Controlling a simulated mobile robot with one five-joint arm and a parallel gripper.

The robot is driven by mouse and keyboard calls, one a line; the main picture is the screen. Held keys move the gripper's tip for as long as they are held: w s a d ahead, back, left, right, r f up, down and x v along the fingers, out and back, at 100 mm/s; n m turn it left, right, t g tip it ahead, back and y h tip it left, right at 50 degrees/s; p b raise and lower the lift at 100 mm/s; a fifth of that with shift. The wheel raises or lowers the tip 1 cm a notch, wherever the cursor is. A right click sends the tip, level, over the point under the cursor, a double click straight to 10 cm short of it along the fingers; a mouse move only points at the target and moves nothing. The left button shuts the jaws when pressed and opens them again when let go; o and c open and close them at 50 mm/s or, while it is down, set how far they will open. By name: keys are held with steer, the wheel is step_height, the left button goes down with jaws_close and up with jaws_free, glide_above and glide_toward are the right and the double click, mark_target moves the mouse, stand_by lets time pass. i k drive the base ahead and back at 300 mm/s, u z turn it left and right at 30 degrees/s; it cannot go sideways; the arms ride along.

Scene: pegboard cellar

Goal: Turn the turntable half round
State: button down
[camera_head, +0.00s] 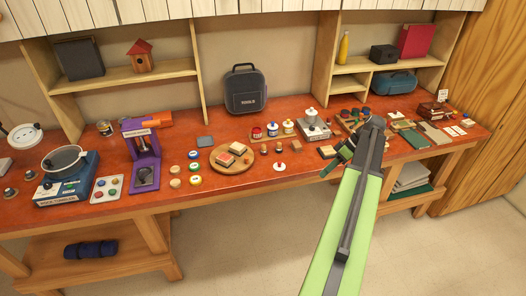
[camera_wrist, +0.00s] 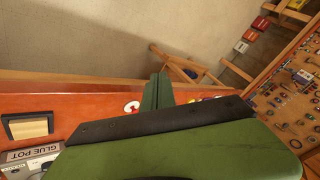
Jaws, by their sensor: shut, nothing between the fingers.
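The turntable (camera_head: 218,167) looks to be the round wooden disc on the red bench top, left of centre in the head view. Several small blocks, tan and reddish, sit on it. My gripper (camera_head: 328,171) is at the bench's front edge, well to the right of the disc and apart from it. In the wrist view my gripper (camera_wrist: 158,88) shows as narrow green fingers close together with nothing between them. I cannot make out the turntable in the wrist view.
Small pots and a red-and-white piece (camera_head: 281,166) stand between disc and gripper. A purple press (camera_head: 142,160) stands left of the disc, a black case (camera_head: 245,90) behind it. A glue pot box (camera_wrist: 35,155) shows low in the wrist view. The floor before the bench is clear.

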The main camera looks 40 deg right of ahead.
mark_target(242, 162)
steer(key=u, duration=0.05)
steer(key=i, duration=1)
steer(key=z, duration=0.05)
